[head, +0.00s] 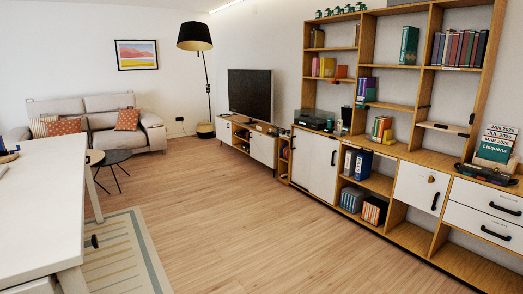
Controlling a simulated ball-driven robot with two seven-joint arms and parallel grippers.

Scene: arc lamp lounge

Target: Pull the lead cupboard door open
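Several white doors with black handles show along the right wall, and I cannot tell which one is the lead cupboard door. A pair of white doors (315,163) sits low in the wooden shelf unit, with a dark upright handle (333,158) on the right one. Farther right is a single white door (411,186) with a black upright handle (435,201) and a small brown-yellow item on its face. All of these look shut. Neither of my grippers is in view.
A white table (45,205) fills the left foreground, beside a striped rug (120,255). White drawers (484,212) are at the far right. A television (250,94) stands on a low cabinet. A sofa (95,115) and lamp (194,37) are behind. The wooden floor (230,230) is clear.

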